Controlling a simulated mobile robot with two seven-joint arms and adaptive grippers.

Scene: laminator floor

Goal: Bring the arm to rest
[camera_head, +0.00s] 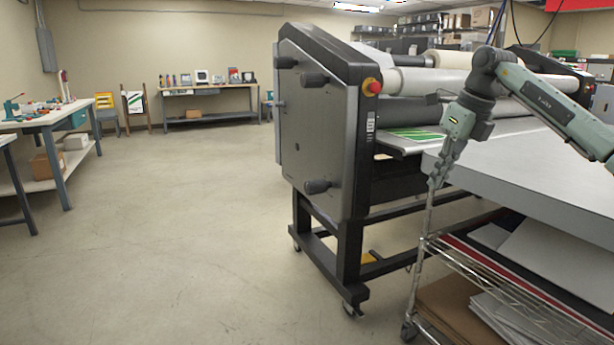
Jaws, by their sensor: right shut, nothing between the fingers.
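My right arm comes in from the right edge in the head view, above a grey-topped table. My right gripper (436,179) hangs below the wrist and points down, just at the left edge of the table top (540,165). It is shut, with nothing seen between its fingers. I cannot tell whether the fingertips touch the table's edge. My left gripper is not in view.
A large laminator (325,120) on a wheeled black stand is left of my arm, with a red stop button (372,87). A wire shelf (500,290) with boards is under the table. A workbench (50,125) stands at the left. The floor (180,230) between is clear.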

